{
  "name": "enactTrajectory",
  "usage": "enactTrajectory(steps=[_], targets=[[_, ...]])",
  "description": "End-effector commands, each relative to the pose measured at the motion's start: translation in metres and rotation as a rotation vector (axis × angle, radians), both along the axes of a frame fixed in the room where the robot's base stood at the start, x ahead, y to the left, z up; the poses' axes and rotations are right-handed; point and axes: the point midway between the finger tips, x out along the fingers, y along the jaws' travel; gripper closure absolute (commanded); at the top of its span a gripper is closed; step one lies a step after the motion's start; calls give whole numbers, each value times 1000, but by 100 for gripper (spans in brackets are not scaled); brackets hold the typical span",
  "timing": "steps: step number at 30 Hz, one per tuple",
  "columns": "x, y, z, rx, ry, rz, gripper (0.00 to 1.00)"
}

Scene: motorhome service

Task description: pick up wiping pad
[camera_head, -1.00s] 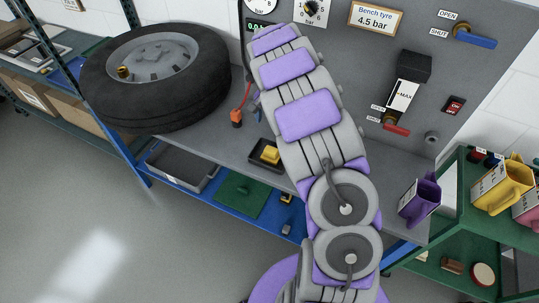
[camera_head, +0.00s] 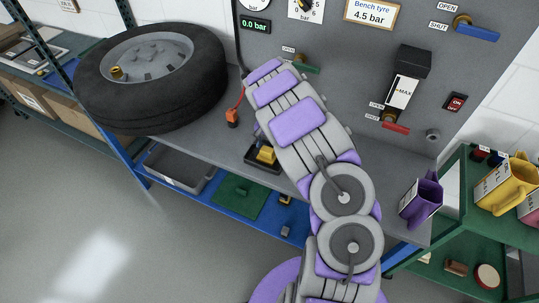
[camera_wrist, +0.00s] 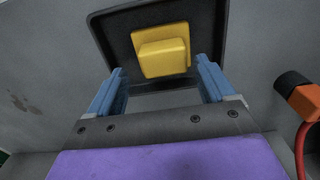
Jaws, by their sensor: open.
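The wiping pad appears to be the yellow block with a raised grip (camera_head: 266,154) in a small black tray (camera_head: 252,162) on the grey bench. In the wrist view the yellow pad (camera_wrist: 163,52) lies in the black tray (camera_wrist: 110,32), just beyond and between my fingertips. My gripper (camera_wrist: 160,68) is open, with one blue finger on each side and nothing held between them. In the head view my arm hides most of the gripper, which is close above the tray. I cannot tell whether the fingers touch the pad.
A large tyre (camera_head: 150,75) lies on the bench at left. An orange connector on a red hose (camera_head: 233,117) is near the tray; it also shows in the wrist view (camera_wrist: 298,95). A purple jug (camera_head: 422,200) stands at right. The panel (camera_head: 350,60) rises behind.

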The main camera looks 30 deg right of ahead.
Motion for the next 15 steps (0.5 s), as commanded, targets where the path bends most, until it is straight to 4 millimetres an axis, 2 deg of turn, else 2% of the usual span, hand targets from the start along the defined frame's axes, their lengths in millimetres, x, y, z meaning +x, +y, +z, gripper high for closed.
enactTrajectory(steps=[1,4,11,15], targets=[[-1,1,-11,-1,3,1,17],[-1,4,-21,-3,3,2,17],[-1,2,-24,-1,-1,1,17],[0,0,-24,1,0,1,28]])
